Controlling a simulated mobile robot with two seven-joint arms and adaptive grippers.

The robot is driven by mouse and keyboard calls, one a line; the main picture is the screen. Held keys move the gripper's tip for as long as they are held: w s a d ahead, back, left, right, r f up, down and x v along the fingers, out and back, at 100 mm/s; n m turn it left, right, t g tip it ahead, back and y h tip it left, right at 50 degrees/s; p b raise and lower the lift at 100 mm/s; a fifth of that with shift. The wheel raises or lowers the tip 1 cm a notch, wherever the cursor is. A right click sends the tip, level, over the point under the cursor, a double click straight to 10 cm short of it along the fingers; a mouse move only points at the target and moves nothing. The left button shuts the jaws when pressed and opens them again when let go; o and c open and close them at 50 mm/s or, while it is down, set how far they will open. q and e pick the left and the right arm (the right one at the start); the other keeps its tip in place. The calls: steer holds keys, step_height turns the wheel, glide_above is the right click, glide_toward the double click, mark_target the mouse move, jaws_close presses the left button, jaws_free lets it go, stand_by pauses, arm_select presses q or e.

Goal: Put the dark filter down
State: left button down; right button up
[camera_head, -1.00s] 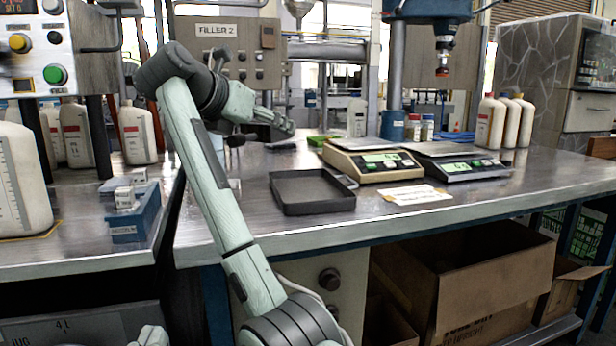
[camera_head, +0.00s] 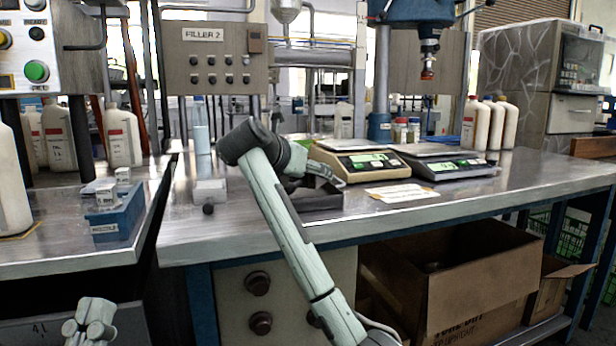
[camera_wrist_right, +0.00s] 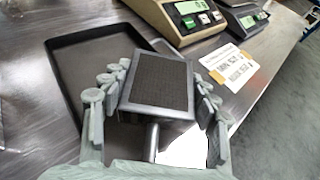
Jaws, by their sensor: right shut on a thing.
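The dark filter (camera_wrist_right: 160,84) is a square block with a dark mesh face and a grey frame, in the right wrist view. My right gripper (camera_wrist_right: 155,98) is shut on it, with fingers along its left and right sides. The filter is over or beside the near right part of the black tray (camera_wrist_right: 62,62); I cannot tell its height. In the head view the tray (camera_head: 322,206) is partly hidden by my right arm, and I cannot make out the filter there. My left gripper (camera_head: 90,322) is at the bottom left, away from the tables, its fingers bunched; its opening is unclear.
Two scales (camera_head: 362,172) stand right of the tray, with a paper label (camera_head: 402,192) in front. A clear bottle (camera_head: 201,128) and a pale block (camera_head: 210,190) stand left of it. A blue holder (camera_head: 117,215) is on the left table. Bare metal lies along the front edge.

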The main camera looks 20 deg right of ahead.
arm_select(q)
steer(key=shift+s+r, duration=0.1)
steer(key=shift+h, duration=0.3)
arm_select(e)
steer(key=shift+f, duration=0.1)
steer(key=shift+f, duration=0.5)
steer(key=o, duration=1.3)
arm_select(q)
steer(key=shift+s+a+r, duration=0.1)
steer(key=shift+s+a, duration=0.05)
arm_select(e)
steer(key=shift+o, duration=0.2)
steer(key=shift+r, duration=0.15)
steer(key=v, duration=0.7)
steer(key=p+v, duration=0.1)
steer(key=v, duration=0.3)
steer(key=shift+r, duration=0.4)
arm_select(q)
steer(key=shift+w+d+f+g, duration=0.25)
steer(key=shift+w+f+g, duration=0.1)
steer(key=shift+f+g, duration=0.15)
steer(key=shift+w+d+f+g, duration=0.25)
steer(key=shift+w+f+g, duration=0.15)
steer(key=shift+f, duration=0.15)
arm_select(e)
steer(key=shift+s+a+r, duration=0.2)
steer(key=shift+s+a, duration=0.15)
steer(key=shift+a, duration=0.05)
